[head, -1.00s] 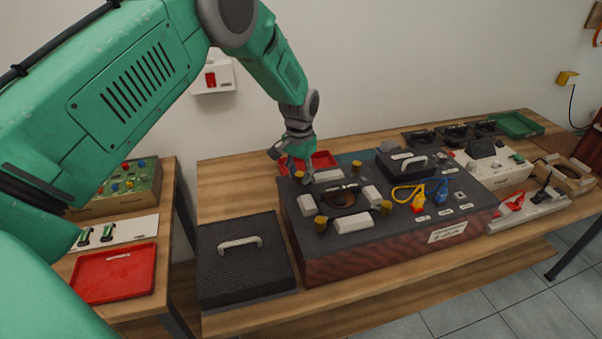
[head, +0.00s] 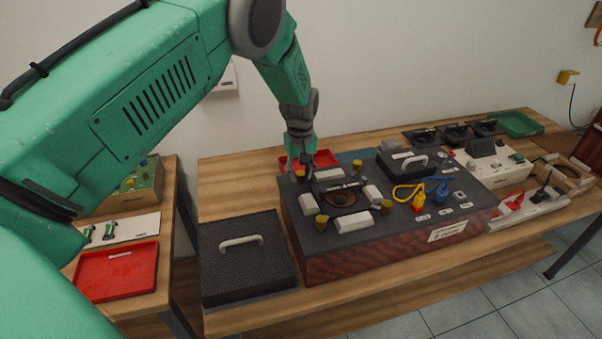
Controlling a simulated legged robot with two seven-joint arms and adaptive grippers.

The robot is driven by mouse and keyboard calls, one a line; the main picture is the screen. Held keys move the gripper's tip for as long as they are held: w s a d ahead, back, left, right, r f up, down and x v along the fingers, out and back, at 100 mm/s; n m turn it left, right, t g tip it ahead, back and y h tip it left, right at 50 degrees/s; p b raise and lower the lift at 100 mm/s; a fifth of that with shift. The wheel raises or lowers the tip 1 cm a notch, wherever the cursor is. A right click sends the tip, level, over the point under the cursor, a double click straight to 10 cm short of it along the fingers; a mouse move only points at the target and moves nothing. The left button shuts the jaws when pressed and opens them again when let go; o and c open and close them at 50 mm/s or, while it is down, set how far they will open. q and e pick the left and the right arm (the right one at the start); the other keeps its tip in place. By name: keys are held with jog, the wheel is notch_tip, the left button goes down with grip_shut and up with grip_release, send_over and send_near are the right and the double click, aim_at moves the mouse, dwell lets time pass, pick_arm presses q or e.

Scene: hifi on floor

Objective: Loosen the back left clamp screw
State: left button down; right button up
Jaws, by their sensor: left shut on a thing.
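The hifi unit (head: 375,235) is a wide dark box with a reddish front, on the wooden table. Brass clamp screws stand around a dark round part (head: 342,197) with white blocks beside it. The back left clamp screw (head: 299,177) is at the unit's back left corner. The back right screw (head: 357,165), front left screw (head: 321,222) and front right screw (head: 386,207) stand clear. My left gripper (head: 304,174) points down at the back left screw and is shut on it; its fingers partly hide the screw. My right gripper is not in view.
A black mesh cover with a handle (head: 245,265) lies left of the unit. A red tray (head: 325,158) is behind it, close to my gripper. Blue and yellow plugs (head: 420,203) sit on the unit's right part. Another red tray (head: 115,274) is on the left table.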

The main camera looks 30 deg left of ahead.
pick_arm(q)
jog(key=shift+s+d+f+n, duration=0.1)
jog(key=shift+s+f+n, duration=0.05)
jog(key=shift+n, duration=0.6)
jog(key=shift+s+d+f+n, duration=0.1)
jog(key=shift+s+f+n, duration=0.05)
jog(key=shift+n, duration=0.6)
jog(key=c, duration=1.3)
grip_release()
jog(key=shift+w, duration=0.1)
jog(key=shift+w+r, duration=0.1)
jog(key=shift+w, duration=0.05)
